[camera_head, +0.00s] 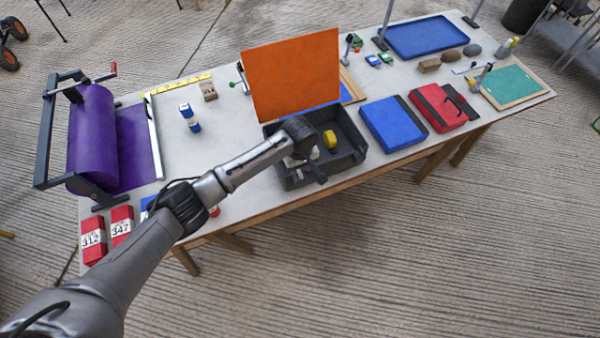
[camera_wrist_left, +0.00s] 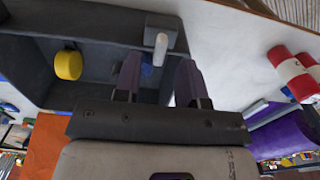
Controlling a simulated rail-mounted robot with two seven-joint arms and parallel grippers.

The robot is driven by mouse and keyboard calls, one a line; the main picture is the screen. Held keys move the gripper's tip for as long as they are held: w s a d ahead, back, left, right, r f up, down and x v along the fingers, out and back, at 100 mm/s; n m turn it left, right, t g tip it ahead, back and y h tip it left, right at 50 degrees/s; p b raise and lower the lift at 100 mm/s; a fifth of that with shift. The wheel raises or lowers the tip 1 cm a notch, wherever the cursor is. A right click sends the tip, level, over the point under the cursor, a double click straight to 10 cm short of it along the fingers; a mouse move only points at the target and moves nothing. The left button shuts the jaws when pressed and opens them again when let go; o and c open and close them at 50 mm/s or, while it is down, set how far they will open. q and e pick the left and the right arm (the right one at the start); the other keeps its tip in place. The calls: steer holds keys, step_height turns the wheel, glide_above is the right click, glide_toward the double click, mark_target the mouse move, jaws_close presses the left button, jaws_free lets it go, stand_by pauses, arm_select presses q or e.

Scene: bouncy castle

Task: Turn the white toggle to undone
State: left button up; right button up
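A white toggle (camera_wrist_left: 160,47) stands on a dark grey block at the rim of the dark grey box (camera_wrist_left: 95,25) in the left wrist view. In the head view the box (camera_head: 350,150) sits at the table's front edge, and my gripper and wrist largely hide the toggle. My left gripper (camera_wrist_left: 158,68) is open, its two fingers apart, with the toggle showing just beyond the gap between them. I cannot tell whether the fingers touch it. In the head view the left gripper (camera_head: 308,168) is over the box's left side. My right gripper is not in view.
A yellow round thing (camera_head: 330,139) lies inside the box. An orange panel (camera_head: 292,75) stands upright behind it. Blue (camera_head: 394,124) and red (camera_head: 437,107) flat cases lie to the right. A purple roll (camera_head: 95,140) in a frame stands at left, with red numbered blocks (camera_head: 93,240) nearby.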

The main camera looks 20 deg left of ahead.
mark_target(300, 172)
arm_select(q)
steer(key=shift+f, duration=1.95)
jaws_close()
